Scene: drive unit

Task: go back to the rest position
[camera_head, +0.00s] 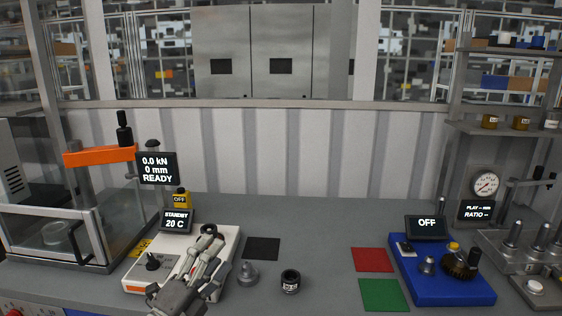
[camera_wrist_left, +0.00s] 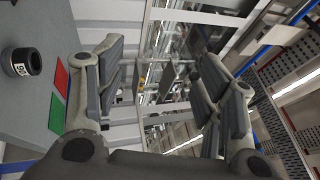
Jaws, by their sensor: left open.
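My left gripper (camera_head: 208,250) reaches in from the bottom and is in front of the white heater unit (camera_head: 136,272) in the head view. Its fingers are spread in the left wrist view (camera_wrist_left: 160,62), with nothing between them. The wrist camera looks past the fingers toward the wall and shelves. A dark ring (camera_head: 215,231) shows just beyond the fingertips; whether it touches them I cannot tell. My right gripper is in neither view.
A grey conical part (camera_head: 247,274) and a black labelled cylinder (camera_head: 290,281) stand right of the gripper. Black (camera_head: 262,248), red (camera_head: 372,260) and green (camera_head: 383,295) squares lie on the bench. A blue tray (camera_head: 430,290) holds parts. An orange-armed press (camera_head: 100,156) stands left.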

